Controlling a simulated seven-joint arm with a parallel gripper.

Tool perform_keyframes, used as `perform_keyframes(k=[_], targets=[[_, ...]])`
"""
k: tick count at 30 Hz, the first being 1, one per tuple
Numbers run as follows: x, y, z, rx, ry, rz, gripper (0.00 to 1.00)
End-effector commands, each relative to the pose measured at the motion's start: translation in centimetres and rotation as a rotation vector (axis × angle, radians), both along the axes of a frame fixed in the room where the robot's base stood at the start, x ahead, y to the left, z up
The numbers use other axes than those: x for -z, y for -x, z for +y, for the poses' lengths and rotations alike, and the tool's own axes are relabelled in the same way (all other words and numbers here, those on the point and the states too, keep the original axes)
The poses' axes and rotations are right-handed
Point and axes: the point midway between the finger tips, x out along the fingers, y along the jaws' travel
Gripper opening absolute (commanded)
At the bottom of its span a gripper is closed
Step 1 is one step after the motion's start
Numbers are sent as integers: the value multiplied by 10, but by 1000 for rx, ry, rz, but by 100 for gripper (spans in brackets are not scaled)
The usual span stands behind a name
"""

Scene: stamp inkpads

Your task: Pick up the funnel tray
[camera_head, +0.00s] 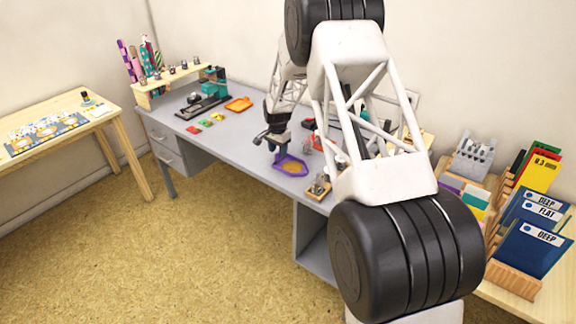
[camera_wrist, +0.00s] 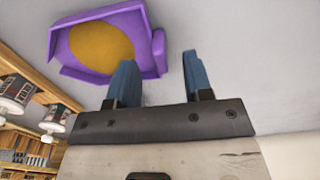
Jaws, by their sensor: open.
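The funnel tray is purple with a golden-brown floor and a tapered end. In the head view the funnel tray (camera_head: 280,159) lies near the front edge of the grey desk. In the wrist view the funnel tray (camera_wrist: 63,47) fills the upper left, its right end close to the fingertips. My gripper (camera_head: 273,148) is just behind and left of the tray in the head view. Whether a finger touches the tray is unclear.
A small wooden holder (camera_head: 318,188) stands right of the tray. An orange tray (camera_head: 239,104) and small coloured pads (camera_head: 207,122) lie farther left on the grey desk (camera_head: 258,125). My arm hides part of the desk's right side. Desk left of the gripper is mostly clear.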

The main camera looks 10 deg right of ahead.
Motion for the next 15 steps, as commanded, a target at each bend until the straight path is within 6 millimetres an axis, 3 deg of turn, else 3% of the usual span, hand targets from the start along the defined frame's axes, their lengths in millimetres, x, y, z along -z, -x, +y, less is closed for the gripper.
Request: perform_keyframes(k=[7, 15], targets=[[26, 0, -1, 0, 0, 1, 46], [31, -1, -1, 0, 0, 0, 46]])
